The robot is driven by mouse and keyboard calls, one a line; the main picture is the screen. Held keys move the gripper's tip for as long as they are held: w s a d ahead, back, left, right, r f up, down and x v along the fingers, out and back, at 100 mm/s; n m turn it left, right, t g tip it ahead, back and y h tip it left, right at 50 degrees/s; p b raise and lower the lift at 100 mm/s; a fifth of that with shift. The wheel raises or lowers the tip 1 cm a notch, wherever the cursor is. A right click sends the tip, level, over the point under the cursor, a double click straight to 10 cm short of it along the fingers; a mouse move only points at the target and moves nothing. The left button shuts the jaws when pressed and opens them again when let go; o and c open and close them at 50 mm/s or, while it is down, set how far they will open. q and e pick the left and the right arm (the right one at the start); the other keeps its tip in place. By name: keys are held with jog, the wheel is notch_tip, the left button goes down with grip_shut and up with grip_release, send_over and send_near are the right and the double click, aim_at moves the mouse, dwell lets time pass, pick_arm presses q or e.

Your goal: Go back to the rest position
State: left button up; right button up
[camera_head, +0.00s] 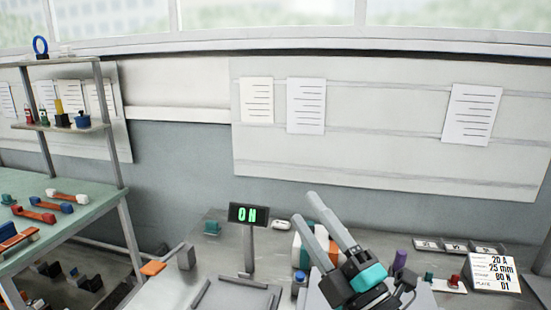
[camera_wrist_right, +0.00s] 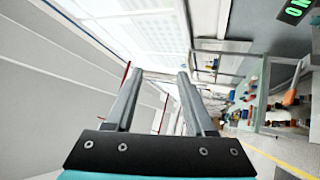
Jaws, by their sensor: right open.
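My right gripper (camera_head: 322,228) is in the head view, raised over the bench at the lower middle, its two grey fingers pointing up and to the left. In the right wrist view the same fingers (camera_wrist_right: 157,80) stand apart with nothing between them, so it is open and empty. My left gripper is in neither view. Part of the display also shows at the top right of the right wrist view (camera_wrist_right: 297,12).
A grey bench (camera_head: 180,290) runs along the wall. A purple cylinder (camera_head: 400,259) is close beside my right gripper. A green-topped shelf table (camera_head: 90,205) with several tools stands left.

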jog(key=s+d+f+m+g+h, duration=0.25)
jog(key=d+f+m+h, duration=0.3)
jog(key=f+m, duration=0.35)
jog(key=s+d+f+m+g+h, duration=0.1)
jog(key=d+f+m+g+h, duration=0.35)
jog(key=f+m+h, duration=0.4)
jog(key=s+f+m+g+y, duration=0.25)
jog(key=s+f+g, duration=0.65)
jog(key=s+f, duration=0.8)
jog(key=s+f+g+b, duration=0.1)
jog(key=s+f+b, duration=0.1)
jog(key=f, duration=1)
jog(key=s+f+g+b, duration=0.1)
jog(key=s+f+b, duration=0.1)
jog(key=f, duration=1.1)
jog(key=s+d+f+b, duration=0.1)
jog(key=s+f+b, duration=0.1)
jog(key=s+f, duration=0.5)
jog(key=s+d+f+b, duration=0.1)
jog(key=s+d+f, duration=0.1)
jog(key=s+f, duration=0.6)
jog(key=shift+d+f+g+b, duration=0.25)
jog(key=shift+f+g+b, duration=0.15)
jog(key=shift+f, duration=0.45)
